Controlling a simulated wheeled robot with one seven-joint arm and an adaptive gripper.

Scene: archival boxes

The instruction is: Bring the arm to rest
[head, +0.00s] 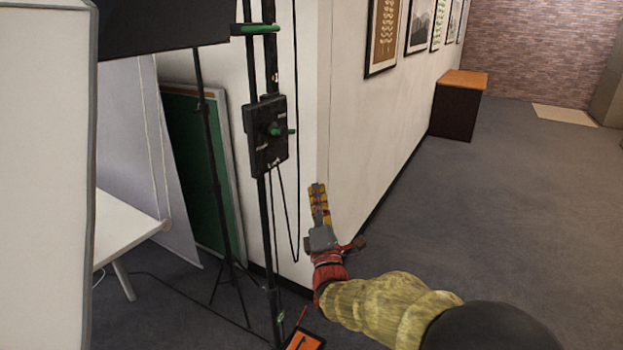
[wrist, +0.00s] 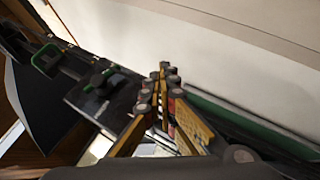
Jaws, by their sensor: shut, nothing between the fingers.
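My gripper (head: 318,203) shows near the middle of the head view, at the end of my arm, which reaches in from the lower right. Its yellow and red fingers point up and lie together, with nothing between them. In the wrist view the fingers (wrist: 163,95) meet at their tips. The gripper is in front of the white wall corner, to the right of a black stand (head: 266,200) with a control box (head: 265,137). The gap between the fingers and the wall cannot be judged.
A studio light (head: 165,25) hangs at upper left. A white table (head: 125,220) and a green board (head: 200,160) stand at left. An orange-black item (head: 305,340) is on the floor by the stand. Open grey carpet (head: 500,220) lies right, with a dark cabinet (head: 458,105) beyond.

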